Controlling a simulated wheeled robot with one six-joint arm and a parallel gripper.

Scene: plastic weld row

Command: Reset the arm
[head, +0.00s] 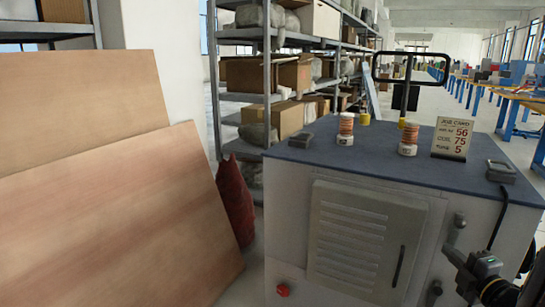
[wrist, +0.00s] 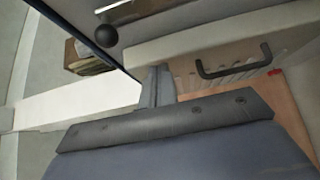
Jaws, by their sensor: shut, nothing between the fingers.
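My gripper (wrist: 158,80) shows in the wrist view, its two grey fingers together with nothing between them. The dark front edge of its body fills the lower part of that view. Beyond the fingers is a pale panel with a black bar handle (wrist: 235,62).
Wooden boards (head: 100,220) lean at the left. A loaded shelf rack (head: 268,70) stands behind. A dark red bundle (head: 234,200) stands between boards and cabinet.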

